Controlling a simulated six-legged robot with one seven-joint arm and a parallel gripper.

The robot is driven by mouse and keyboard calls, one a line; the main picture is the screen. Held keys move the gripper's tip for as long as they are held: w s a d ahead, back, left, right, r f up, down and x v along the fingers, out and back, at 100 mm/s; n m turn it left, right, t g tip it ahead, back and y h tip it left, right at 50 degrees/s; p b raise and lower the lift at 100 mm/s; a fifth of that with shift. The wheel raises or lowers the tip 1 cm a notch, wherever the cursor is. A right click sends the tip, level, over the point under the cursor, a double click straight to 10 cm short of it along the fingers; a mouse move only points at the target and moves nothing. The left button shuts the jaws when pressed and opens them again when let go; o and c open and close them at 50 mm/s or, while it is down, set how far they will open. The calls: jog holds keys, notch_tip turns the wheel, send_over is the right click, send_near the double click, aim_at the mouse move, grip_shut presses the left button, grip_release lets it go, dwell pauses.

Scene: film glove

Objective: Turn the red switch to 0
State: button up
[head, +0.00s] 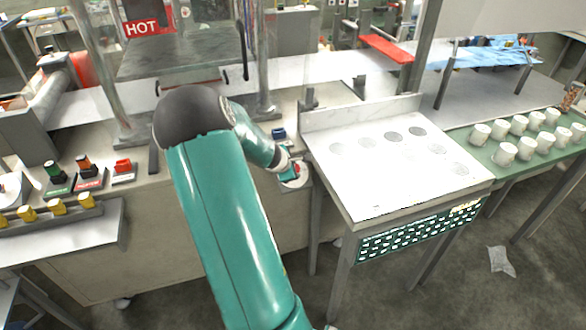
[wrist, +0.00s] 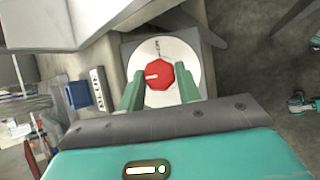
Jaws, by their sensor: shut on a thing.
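The red switch (wrist: 159,76) is an eight-sided knob on a round white dial (wrist: 187,58), seen in the wrist view. A white pointer mark on the knob points left in that view. A small dark mark stands at the top of the dial; I cannot read it for certain. My gripper (wrist: 160,73) has its two green fingers on either side of the knob, shut on it. In the head view, my gripper (head: 289,171) is at the white dial (head: 302,182) on the side of the machine, largely covering the switch.
A white table (head: 400,170) stands just right of my gripper, with white cups (head: 503,154) on a green surface beyond. Push buttons (head: 123,166) and yellow knobs (head: 57,207) are on the left. A blue part (head: 278,133) sits close behind the dial.

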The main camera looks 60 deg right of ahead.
dwell(0.3)
jog(key=o, duration=1)
jog(key=shift+c, duration=0.2)
jog(key=v, duration=1.3)
jog(key=shift+a+r, duration=0.25)
jog(key=shift+r, duration=0.1)
